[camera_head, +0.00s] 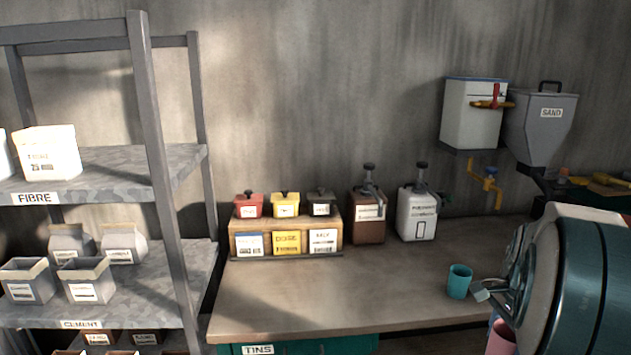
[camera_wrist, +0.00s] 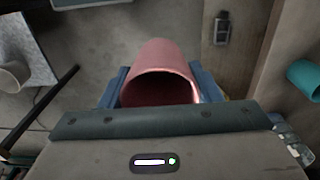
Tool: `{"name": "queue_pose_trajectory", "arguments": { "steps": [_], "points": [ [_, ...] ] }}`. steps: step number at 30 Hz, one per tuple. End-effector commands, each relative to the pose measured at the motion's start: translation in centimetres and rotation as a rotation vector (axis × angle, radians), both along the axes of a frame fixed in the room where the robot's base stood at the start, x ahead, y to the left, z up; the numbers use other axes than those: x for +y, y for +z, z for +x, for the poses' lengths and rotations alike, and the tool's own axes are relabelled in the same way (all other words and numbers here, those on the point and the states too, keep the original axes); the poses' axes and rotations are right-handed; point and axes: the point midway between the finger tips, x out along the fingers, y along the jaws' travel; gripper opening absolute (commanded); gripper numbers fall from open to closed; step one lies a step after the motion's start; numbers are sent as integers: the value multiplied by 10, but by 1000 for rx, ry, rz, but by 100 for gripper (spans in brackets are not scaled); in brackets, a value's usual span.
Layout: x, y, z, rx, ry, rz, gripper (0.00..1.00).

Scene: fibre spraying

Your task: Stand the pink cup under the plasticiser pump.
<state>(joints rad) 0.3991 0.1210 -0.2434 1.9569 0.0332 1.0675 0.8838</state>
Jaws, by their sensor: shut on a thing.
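The pink cup (camera_wrist: 160,62) is between the two blue fingers of my gripper (camera_wrist: 161,84) in the wrist view; the gripper is shut on it. The cup's open mouth faces the wrist camera. In the camera_head view the pink cup (camera_head: 500,340) shows only in part at the bottom right edge, below my arm, which hides the rest. Two pump bottles stand at the back of the bench: a brown one (camera_head: 367,222) and a white one (camera_head: 417,218), each with a dark pump head. Their labels are too small to read surely. No cup stands below either spout.
A teal cup (camera_head: 459,281) stands on the bench (camera_head: 320,295) near my arm; it also shows in the wrist view (camera_wrist: 305,79). A wooden rack (camera_head: 285,236) with small boxes is left of the bottles. A sand hopper (camera_head: 541,125) hangs right. Mid-bench is clear.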

Motion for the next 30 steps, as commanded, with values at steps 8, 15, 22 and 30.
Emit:
{"name": "queue_pose_trajectory", "arguments": {
  "steps": [8,15,22,30],
  "points": [
    [19,-24,22,11,160,-6,35],
    [52,-62,52,18,421,-17,35],
    [113,-123,86,26,823,-19,35],
    [205,-202,104,15,1362,-6,35]
  ]
}}
